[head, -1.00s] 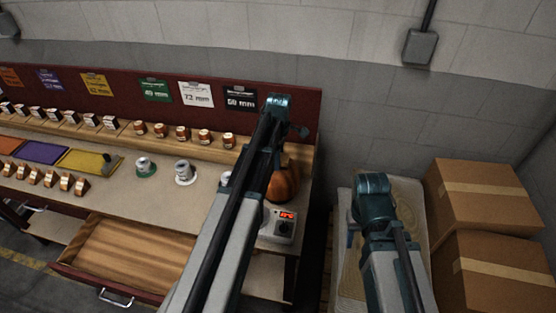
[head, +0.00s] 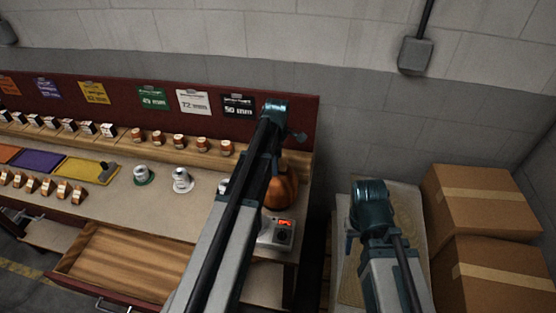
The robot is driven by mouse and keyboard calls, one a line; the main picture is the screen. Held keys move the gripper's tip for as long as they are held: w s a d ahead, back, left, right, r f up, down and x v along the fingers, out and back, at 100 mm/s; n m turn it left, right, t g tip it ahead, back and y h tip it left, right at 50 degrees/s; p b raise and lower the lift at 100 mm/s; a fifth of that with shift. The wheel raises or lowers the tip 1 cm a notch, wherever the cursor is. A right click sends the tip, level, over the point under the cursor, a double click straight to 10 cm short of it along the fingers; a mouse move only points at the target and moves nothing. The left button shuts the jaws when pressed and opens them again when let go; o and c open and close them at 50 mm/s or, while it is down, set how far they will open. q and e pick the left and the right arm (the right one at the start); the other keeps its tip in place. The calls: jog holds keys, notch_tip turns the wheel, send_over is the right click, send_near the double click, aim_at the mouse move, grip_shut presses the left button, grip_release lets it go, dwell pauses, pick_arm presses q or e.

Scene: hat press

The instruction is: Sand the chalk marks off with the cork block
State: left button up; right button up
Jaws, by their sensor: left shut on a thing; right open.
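I cannot make out the cork block or any chalk marks in the head view. What that gripper holds does not show. My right arm stands to the right of the bench, over a pale-topped surface (head: 413,210). Its gripper is hidden behind the arm too.
A copper vessel (head: 283,190) and a box with a red display (head: 276,233) stand at the bench's right end. White-topped items (head: 182,181) stand mid-bench. A wooden drawer (head: 125,262) is open at the front. Cardboard boxes (head: 485,203) are stacked at right.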

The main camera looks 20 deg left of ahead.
aim_at(274, 181)
pick_arm(q)
jog(key=shift+s+d+r, duration=0.1)
jog(key=shift+s+d, duration=0.05)
jog(key=shift+s, duration=0.9)
jog(key=shift+s+d, duration=0.15)
jog(key=shift+s, duration=0.8)
jog(key=shift+s+d, duration=0.15)
jog(key=shift+s, duration=0.8)
notch_tip(274, 181, up, 6)
jog(key=p, duration=0.5)
jog(key=shift+w+p, duration=0.1)
jog(key=shift+p, duration=0.3)
notch_tip(274, 181, up, 3)
jog(key=p, duration=0.3)
jog(key=shift+f, duration=0.2)
